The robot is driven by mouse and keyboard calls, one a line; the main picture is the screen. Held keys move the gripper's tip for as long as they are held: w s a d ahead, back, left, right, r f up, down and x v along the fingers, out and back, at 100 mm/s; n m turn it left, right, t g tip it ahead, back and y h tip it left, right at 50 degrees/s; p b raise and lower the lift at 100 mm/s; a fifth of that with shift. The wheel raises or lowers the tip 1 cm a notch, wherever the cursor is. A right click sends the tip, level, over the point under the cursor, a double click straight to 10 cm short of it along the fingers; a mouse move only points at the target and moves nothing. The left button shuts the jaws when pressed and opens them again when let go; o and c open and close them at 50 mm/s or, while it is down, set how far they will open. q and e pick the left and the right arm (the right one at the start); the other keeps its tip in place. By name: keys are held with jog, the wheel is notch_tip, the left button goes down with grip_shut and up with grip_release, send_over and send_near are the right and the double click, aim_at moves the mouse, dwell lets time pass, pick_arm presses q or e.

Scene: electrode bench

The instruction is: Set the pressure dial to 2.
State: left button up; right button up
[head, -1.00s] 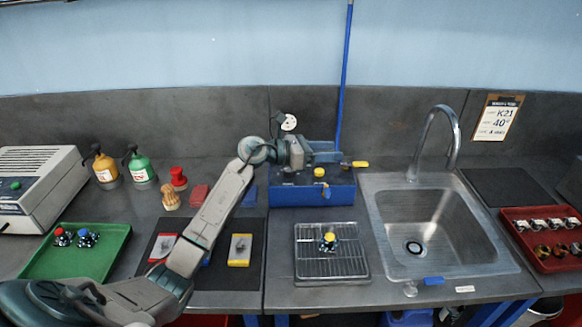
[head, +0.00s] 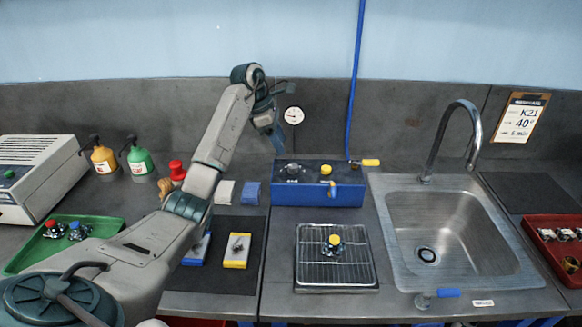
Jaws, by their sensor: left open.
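The blue control box (head: 318,193) stands at the back of the bench, left of the sink. A black dial (head: 293,170) sits on its top left, with pale marks beside it too small to read. A yellow knob (head: 326,170) sits to its right. A round white gauge (head: 294,115) shows above the box; its reading is too small to tell. My left gripper (head: 280,108) is open and empty, above and slightly left of the dial, apart from the box. My right gripper is not in view.
A wire rack (head: 312,268) holding a small yellow-topped part stands in front of the box. The sink (head: 450,225) and its tall tap (head: 445,130) are to the right. Bottles (head: 140,162) and a green tray (head: 98,232) are left. A blue hose (head: 356,80) rises behind the box.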

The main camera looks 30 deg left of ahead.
aim_at(292, 166)
pick_arm(q)
jog(key=b+x, duration=0.2)
jog(key=x, duration=0.2)
jog(key=shift+d+f, duration=0.1)
jog(key=shift+f, duration=0.2)
jog(key=shift+x, duration=2)
jog(key=shift+w, duration=0.1)
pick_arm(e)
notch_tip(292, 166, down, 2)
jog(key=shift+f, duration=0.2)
pick_arm(q)
jog(key=shift+c, duration=0.2)
jog(key=c, duration=0.9)
